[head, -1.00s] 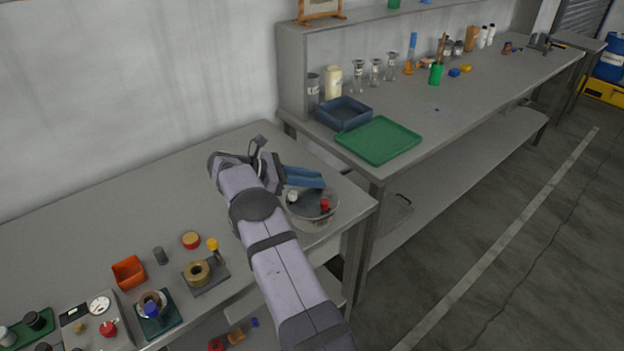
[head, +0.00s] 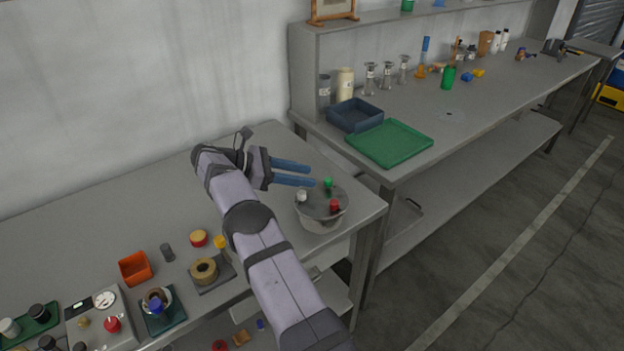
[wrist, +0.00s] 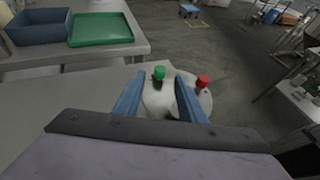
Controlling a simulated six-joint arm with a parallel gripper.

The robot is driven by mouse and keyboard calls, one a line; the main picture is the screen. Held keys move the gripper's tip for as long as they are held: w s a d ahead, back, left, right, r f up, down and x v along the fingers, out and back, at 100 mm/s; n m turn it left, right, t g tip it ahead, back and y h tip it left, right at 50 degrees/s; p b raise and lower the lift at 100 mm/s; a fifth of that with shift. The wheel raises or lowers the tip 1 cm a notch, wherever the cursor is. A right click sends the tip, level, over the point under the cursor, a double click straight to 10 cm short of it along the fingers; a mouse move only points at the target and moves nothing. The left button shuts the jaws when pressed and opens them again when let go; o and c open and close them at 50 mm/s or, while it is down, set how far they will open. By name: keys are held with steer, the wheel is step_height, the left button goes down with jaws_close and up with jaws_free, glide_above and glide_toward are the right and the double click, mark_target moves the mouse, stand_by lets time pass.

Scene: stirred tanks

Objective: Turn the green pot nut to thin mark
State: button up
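A round grey pot (head: 321,215) stands near the right front corner of the near bench. On its lid are a green nut (head: 328,183) at the back, a red nut (head: 334,205) at the front right and a white nut (head: 302,196) at the left. My gripper (head: 311,174) is open, with its blue fingers apart beside the pot, to the left of the green nut. In the wrist view the green nut (wrist: 159,73) shows between and beyond the fingertips (wrist: 158,88), with the red nut (wrist: 202,81) to the right. No thin mark can be made out.
A green tray (head: 390,143) and a blue bin (head: 354,115) sit on the second bench behind the pot. An orange box (head: 135,268), a brass ring stand (head: 204,270) and other small items stand on the near bench at lower left.

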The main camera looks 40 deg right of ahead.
steer(key=shift+w+a+r, duration=0.2)
steer(key=shift+a+r, duration=0.05)
steer(key=shift+a, duration=0.3)
